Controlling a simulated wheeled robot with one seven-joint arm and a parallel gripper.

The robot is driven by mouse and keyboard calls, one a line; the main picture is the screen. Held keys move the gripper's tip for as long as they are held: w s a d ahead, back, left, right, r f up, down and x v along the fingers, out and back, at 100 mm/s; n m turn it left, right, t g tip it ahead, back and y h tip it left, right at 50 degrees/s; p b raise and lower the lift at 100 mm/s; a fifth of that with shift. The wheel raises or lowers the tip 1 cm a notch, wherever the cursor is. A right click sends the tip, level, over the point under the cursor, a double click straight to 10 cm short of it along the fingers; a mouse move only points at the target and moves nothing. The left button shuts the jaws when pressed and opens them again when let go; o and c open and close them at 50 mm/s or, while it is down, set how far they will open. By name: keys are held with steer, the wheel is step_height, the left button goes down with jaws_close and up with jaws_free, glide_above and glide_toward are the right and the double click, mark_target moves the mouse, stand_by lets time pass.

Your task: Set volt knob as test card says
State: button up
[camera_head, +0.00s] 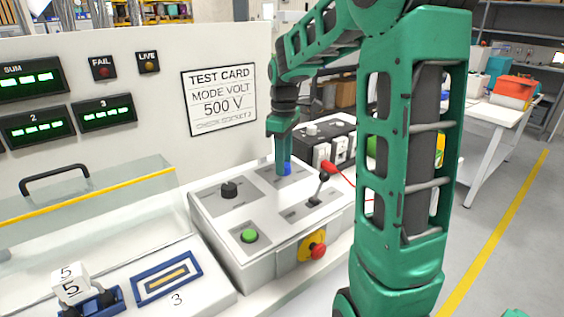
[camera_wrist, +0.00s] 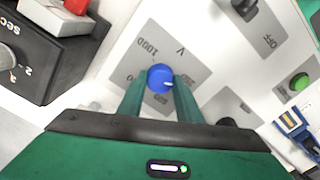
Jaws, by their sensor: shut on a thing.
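The volt knob is blue (camera_wrist: 160,77), on a grey plate marked V and 1000 in the wrist view; other numbers there are partly hidden by my fingers. A pale pointer mark on the knob faces right in that view; its exact setting is unclear.
A black knob (camera_head: 230,189), a green button (camera_head: 249,236), a lever (camera_head: 319,187) and a red stop button (camera_head: 318,251) share the console.

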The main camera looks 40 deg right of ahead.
steer(key=shift+m, duration=0.3)
steer(key=m, duration=0.3)
steer(key=shift+m, duration=0.3)
steer(key=m, duration=0.3)
steer(key=shift+m, duration=0.3)
steer(key=m, duration=0.4)
steer(key=shift+w+m, duration=0.1)
steer(key=shift+m, duration=2)
steer(key=o, duration=1)
steer(key=shift+o, duration=0.2)
